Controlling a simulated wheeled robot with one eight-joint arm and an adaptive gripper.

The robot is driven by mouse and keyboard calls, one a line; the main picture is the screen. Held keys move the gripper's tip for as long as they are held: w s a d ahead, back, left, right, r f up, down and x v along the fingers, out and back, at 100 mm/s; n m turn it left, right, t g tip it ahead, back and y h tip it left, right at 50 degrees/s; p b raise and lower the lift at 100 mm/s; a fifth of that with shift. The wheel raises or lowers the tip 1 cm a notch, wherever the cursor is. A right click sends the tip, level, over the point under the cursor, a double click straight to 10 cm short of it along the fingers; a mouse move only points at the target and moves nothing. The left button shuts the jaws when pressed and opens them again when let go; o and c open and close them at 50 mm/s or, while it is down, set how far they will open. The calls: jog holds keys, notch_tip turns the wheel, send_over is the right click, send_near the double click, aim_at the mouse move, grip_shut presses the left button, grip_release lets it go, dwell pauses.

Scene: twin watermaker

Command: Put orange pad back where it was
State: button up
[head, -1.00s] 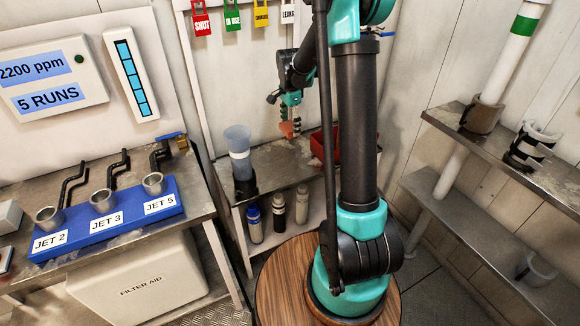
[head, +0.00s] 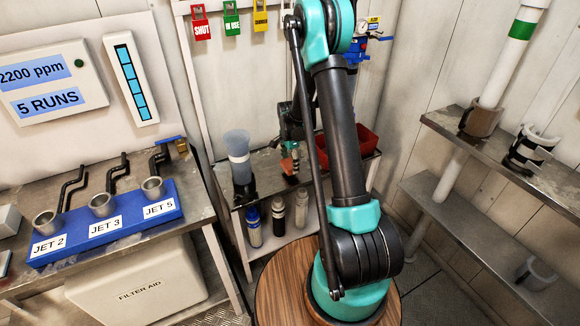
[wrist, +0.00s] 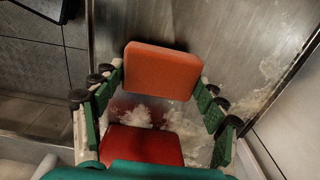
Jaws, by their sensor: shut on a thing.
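The orange pad (head: 287,166) is a small block with rounded corners, above the steel bench (head: 262,168). My gripper (head: 290,155) is shut on it and points downward, partly hidden by my arm in the head view. In the wrist view the orange pad (wrist: 162,70) sits between the green fingers of my gripper (wrist: 160,88). Whether the pad touches the bench is unclear.
A red bin (head: 362,145) stands right of the gripper, partly behind my arm. A clear cup in a black holder (head: 240,165) stands to the left. Bottles (head: 278,212) stand on the lower shelf. A red surface (wrist: 142,145) shows low in the wrist view.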

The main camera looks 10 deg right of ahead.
aim_at(289, 164)
jog(key=shift+f, duration=0.9)
jog(key=o, duration=1.2)
notch_tip(289, 164, up, 11)
jog(key=s+d+r+n+t, duration=0.1)
jog(key=s+r+n, duration=0.25)
jog(key=s, duration=0.35)
jog(key=s+d+r+n+t, duration=0.1)
jog(key=s+r+n, duration=0.25)
jog(key=s, duration=0.45)
jog(key=s+d+n+t, duration=0.1)
jog(key=s+n, duration=0.6)
jog(key=s, duration=0.8)
jog(key=shift+s+d+f+t, duration=0.3)
jog(key=shift+d+f+t, duration=0.1)
jog(key=shift+t, duration=0.1)
